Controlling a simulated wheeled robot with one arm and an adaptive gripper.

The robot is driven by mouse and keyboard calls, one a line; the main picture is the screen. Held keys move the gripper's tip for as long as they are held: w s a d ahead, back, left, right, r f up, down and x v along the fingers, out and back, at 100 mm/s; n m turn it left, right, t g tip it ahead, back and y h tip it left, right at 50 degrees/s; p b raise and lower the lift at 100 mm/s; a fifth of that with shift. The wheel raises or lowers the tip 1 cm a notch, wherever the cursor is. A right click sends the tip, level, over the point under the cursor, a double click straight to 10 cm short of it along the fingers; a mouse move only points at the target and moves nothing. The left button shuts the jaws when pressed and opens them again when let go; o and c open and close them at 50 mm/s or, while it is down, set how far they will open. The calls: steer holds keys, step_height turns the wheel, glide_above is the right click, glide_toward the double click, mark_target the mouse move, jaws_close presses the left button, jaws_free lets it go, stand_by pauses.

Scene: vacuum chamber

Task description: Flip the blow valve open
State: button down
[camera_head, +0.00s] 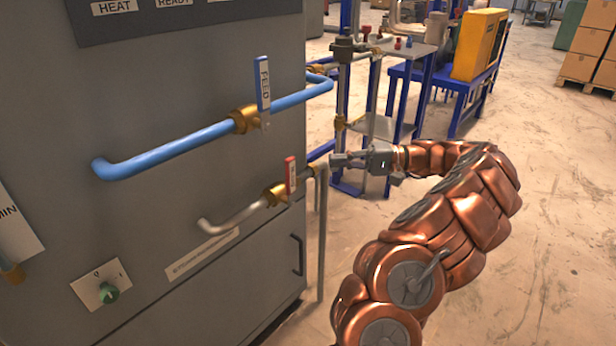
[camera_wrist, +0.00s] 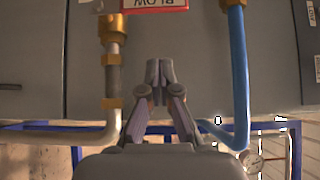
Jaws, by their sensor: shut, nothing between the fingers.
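The blow valve has a red handle (camera_head: 291,175) that stands upright, crosswise to its pale grey pipe (camera_head: 236,213), with a brass body (camera_head: 275,194) at its base. In the wrist view the red handle (camera_wrist: 155,5) shows at the top edge, its BLOW label upside down and partly cut off, beside a brass fitting (camera_wrist: 112,27). My gripper (camera_head: 336,160) is shut and empty, a little right of the handle in the head view and apart from it. In the wrist view my closed fingertips (camera_wrist: 158,70) point toward the handle with a gap between.
A blue pipe (camera_head: 180,148) with a blue FEED handle (camera_head: 263,84) runs above the blow valve. The grey cabinet (camera_head: 160,60) fills the left. A vertical grey pipe (camera_head: 322,235) stands near my gripper. A blue-framed bench (camera_head: 400,70) stands behind; floor at right is open.

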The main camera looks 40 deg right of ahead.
mark_target(291, 184)
steer(key=w+a+b, duration=0.1)
steer(key=a+b, duration=0.1)
steer(key=a, duration=0.6)
steer(key=shift+w+b, duration=0.3)
stand_by(0.3)
steer(key=shift+a+r, duration=0.1)
steer(key=shift+a, duration=0.05)
stand_by(0.4)
